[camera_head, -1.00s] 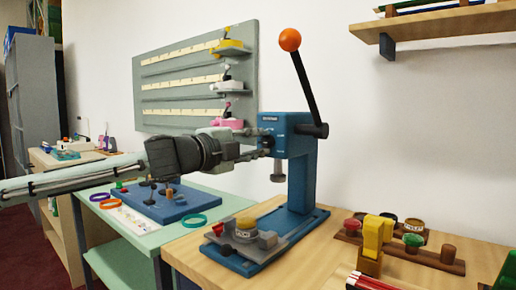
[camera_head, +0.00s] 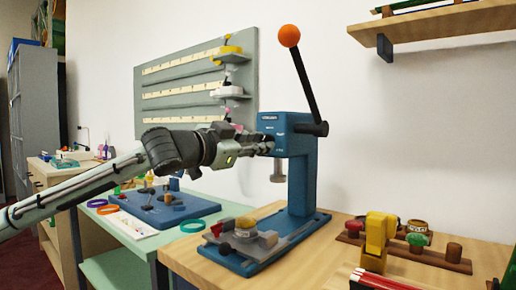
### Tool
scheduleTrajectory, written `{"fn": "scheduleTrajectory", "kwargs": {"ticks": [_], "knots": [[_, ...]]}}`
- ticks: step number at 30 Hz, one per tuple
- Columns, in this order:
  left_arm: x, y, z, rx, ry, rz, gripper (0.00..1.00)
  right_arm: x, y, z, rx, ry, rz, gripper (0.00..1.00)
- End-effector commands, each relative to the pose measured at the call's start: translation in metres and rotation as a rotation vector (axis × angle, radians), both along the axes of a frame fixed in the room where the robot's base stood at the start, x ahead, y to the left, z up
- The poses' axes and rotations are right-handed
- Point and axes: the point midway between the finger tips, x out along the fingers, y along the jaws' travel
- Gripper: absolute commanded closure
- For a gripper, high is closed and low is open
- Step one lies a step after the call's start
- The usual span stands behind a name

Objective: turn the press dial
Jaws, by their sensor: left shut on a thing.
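The blue press (camera_head: 302,170) stands on the wooden counter, with a black lever ending in an orange ball (camera_head: 289,36) pointing up and to the left. My left gripper (camera_head: 266,147) reaches in from the left and is shut at the left face of the press head, where the dial sits. The fingers mostly hide the dial, so I cannot tell its angle. Below the head hangs a grey ram (camera_head: 278,172). A yellow-topped round piece (camera_head: 246,226) sits in the grey holder on the press base. My right gripper is not in view.
Right of the press are a yellow tape dispenser (camera_head: 377,238) and a wooden rack (camera_head: 405,252) with stamps and a jar. A blue board (camera_head: 165,208) and coloured rings lie on the green table at left. A grey panel (camera_head: 190,80) hangs behind; a shelf (camera_head: 430,32) is above right.

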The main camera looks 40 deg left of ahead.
Motion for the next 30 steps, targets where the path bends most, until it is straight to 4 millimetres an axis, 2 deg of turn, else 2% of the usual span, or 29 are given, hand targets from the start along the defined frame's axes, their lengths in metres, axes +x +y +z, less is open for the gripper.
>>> {"fn": "scheduleTrajectory", "kwargs": {"ticks": [8, 15, 30], "knots": [[0.000, -0.001, -0.002, -0.251, 0.019, -0.001, 1.00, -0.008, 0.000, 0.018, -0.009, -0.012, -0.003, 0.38], [0.000, -0.001, -0.001, -0.417, 0.033, 0.000, 1.00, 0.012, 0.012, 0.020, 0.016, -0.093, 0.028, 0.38], [0.000, -0.001, -0.001, -0.553, 0.045, 0.001, 1.00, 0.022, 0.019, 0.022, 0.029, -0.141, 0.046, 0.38]]}}
